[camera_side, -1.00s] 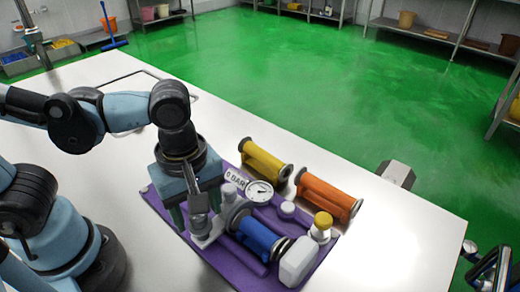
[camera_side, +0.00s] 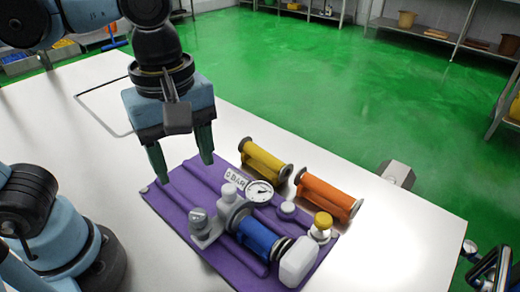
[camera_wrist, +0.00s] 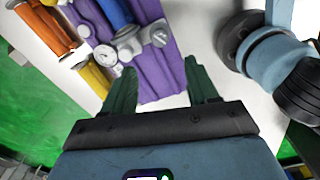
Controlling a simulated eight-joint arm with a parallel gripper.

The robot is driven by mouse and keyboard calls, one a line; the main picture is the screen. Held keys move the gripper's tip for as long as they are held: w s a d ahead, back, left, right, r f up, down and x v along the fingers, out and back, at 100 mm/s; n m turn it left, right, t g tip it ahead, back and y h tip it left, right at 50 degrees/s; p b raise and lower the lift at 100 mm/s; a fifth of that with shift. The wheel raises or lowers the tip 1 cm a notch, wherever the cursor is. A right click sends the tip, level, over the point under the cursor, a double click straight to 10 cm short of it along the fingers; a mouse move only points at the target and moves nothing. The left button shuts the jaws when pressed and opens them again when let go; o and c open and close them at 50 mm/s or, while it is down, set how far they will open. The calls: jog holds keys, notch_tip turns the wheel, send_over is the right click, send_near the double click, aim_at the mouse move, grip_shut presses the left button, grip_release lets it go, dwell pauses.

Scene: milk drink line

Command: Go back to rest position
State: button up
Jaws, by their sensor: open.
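My gripper (camera_side: 183,166) hangs fingers-down above the left back part of the purple mat (camera_side: 180,199). Its two green fingers are spread apart with nothing between them. It also shows in the wrist view (camera_wrist: 163,88), open, with the purple mat (camera_wrist: 163,75) and white table below. On the mat lie a blue cylinder (camera_side: 258,237), a grey knobbed fitting (camera_side: 201,226), a round gauge (camera_side: 260,191) with a "0 BAR" label, a white block-like part (camera_side: 298,262) and a yellow-capped piece (camera_side: 322,222). The fingers are apart from all of these.
A yellow spool (camera_side: 265,161) and an orange spool (camera_side: 327,195) lie on the white table (camera_side: 400,235) behind the mat. A grey box-like part (camera_side: 396,174) is at the table's back edge. A thin dark rod frame (camera_side: 105,85) lies at the back left. The right front of the table is clear.

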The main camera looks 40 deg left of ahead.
jog(key=shift+r, duration=0.2)
jog(key=w+a+f+m+t, duration=0.7)
jog(key=w+a+m, duration=0.2)
jog(key=a+m, duration=0.4)
jog(key=shift+w+f+m, duration=0.2)
jog(key=shift+w+m, duration=0.05)
jog(key=shift+m, duration=0.85)
